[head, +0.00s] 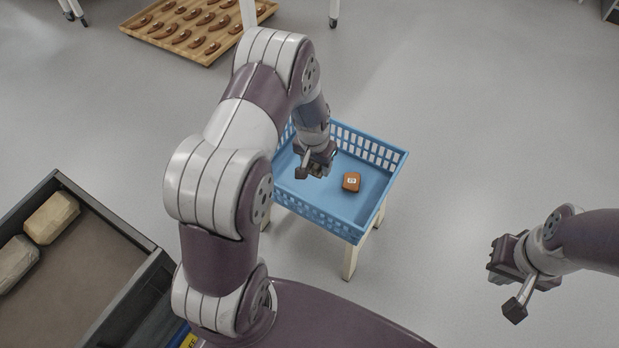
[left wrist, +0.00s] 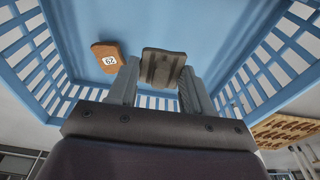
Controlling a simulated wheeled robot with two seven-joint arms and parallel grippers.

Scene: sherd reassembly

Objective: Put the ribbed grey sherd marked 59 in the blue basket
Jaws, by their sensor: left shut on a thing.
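My left gripper (head: 318,170) is over the left part of the blue basket (head: 345,222). In the left wrist view it (left wrist: 158,85) is shut on a ribbed grey sherd (left wrist: 162,67), held between the two fingertips. No number shows on the face of the sherd turned to the camera. The basket's blue floor and slatted walls surround the sherd in that view; whether it touches the floor I cannot tell. My right gripper (head: 497,268) is off to the right of the basket, over bare floor, its finger opening unclear.
An orange-brown sherd (head: 351,181) with a white number label lies in the basket; it also shows in the left wrist view (left wrist: 108,56). A dark-walled bin (head: 95,207) at lower left holds two pale blocks. A wooden tray (head: 207,50) of several brown pieces is at the back.

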